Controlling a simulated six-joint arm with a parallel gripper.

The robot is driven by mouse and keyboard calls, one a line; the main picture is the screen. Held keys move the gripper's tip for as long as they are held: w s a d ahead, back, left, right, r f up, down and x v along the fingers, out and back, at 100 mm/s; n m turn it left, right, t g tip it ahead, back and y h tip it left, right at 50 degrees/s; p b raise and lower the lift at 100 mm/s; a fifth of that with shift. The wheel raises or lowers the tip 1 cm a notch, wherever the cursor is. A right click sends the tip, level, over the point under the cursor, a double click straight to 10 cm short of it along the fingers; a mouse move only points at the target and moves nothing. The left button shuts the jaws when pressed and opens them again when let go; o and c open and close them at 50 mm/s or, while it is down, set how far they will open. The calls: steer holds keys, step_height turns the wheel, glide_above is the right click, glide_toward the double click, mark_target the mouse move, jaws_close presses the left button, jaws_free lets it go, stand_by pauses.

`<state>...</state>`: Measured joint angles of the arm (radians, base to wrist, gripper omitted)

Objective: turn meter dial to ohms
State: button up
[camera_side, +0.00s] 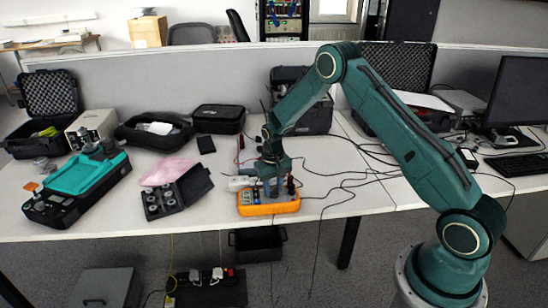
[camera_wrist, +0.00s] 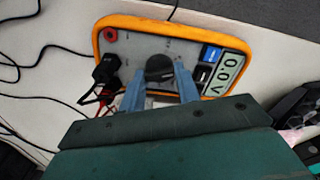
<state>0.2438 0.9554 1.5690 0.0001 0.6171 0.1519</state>
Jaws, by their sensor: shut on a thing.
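The orange-rimmed meter (camera_side: 270,208) lies near the front edge of the table. In the wrist view, the meter (camera_wrist: 101,44) shows a grey face, a dark round dial (camera_wrist: 158,68) in the middle and a display (camera_wrist: 226,73) that seems to read 00.V. My gripper (camera_side: 271,188) is over the meter. In the wrist view, my gripper's blue-grey fingers (camera_wrist: 160,84) are shut on the dial, one on each side. The dial's pointer and the small markings are too blurred to read. Black and red plugs (camera_wrist: 106,70) sit in the meter's left side.
Black cables (camera_side: 340,180) run over the table to the meter's right. An open case of weights (camera_side: 178,195), a pink cloth (camera_side: 167,170) and a teal device (camera_side: 85,175) lie to the left. The table's front edge is close to the meter.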

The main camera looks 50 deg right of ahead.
steer(key=shift+m, duration=2.2)
steer(key=o, duration=1)
steer(key=shift+r, duration=0.1)
step_height(320, 180, up, 14)
steer(key=shift+f, duration=0.15)
